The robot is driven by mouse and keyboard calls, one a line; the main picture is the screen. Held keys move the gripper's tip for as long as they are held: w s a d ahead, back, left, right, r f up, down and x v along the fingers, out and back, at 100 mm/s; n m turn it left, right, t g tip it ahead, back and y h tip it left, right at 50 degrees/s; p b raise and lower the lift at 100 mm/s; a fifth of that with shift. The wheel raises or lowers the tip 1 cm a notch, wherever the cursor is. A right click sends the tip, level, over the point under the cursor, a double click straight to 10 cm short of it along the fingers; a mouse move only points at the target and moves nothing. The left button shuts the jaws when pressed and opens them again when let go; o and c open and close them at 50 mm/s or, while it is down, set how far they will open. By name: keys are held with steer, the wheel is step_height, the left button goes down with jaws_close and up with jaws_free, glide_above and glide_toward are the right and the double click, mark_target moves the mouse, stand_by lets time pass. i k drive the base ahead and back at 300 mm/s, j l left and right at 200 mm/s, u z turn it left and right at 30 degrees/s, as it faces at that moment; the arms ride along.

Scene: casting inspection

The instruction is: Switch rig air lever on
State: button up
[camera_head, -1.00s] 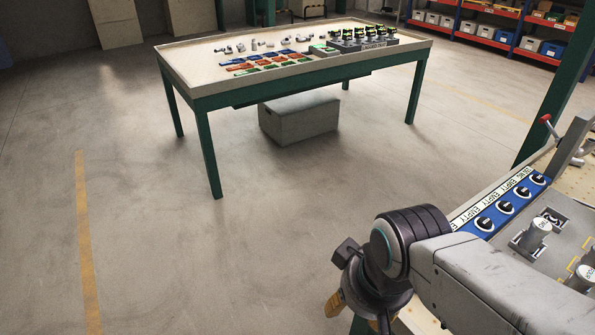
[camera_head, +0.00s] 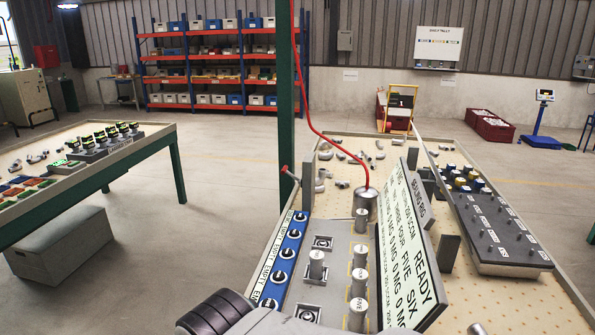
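The rig air lever (camera_head: 290,174) is a thin grey arm with a small red knob, at the far left corner of the test rig beside a green post. It leans up and to the left. The rig (camera_head: 330,240) is a grey plate with several upright metal cylinders and a slanted sign board (camera_head: 413,255) that reads READY. My arm's black ringed joint shows at the bottom edge, near the rig's front left.
A blue strip (camera_head: 283,262) with several black round knobs runs along the rig's left side. A red hose (camera_head: 318,125) drops to a metal canister (camera_head: 365,203). A dark rack (camera_head: 497,235) stands right. Another table (camera_head: 150,150) stands left, with open floor between.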

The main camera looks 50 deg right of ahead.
mark_target(284, 170)
steer(key=j+z, duration=0.2)
steer(key=z, duration=0.2)
steer(key=k+j+z, duration=0.15)
steer(key=z, duration=0.25)
steer(key=k+j+z, duration=0.1)
steer(key=z, duration=0.3)
steer(key=k+j+z, duration=0.1)
steer(key=z, duration=0.35)
steer(key=j+u, duration=0.55)
steer(key=u, duration=0.15)
steer(key=j+u, duration=0.35)
steer(key=i+j+u, duration=0.3)
steer(key=u, duration=0.2)
steer(key=i+j+u, duration=0.45)
steer(key=i+z, duration=0.5)
steer(key=i+j+z, duration=0.25)
steer(key=i+z, duration=0.2)
steer(key=i+l+z, duration=0.2)
steer(key=i+z, duration=0.25)
steer(key=i+l+z, duration=0.1)
steer(key=i+z, duration=0.6)
steer(key=z, duration=0.15)
steer(key=i+z, duration=0.25)
steer(key=i, duration=0.35)
steer(key=i+z, duration=0.25)
steer(key=i, duration=0.4)
steer(key=i+l+u, duration=0.35)
steer(key=i, duration=0.15)
steer(key=i+l+u, duration=0.35)
steer(key=i+l, duration=0.15)
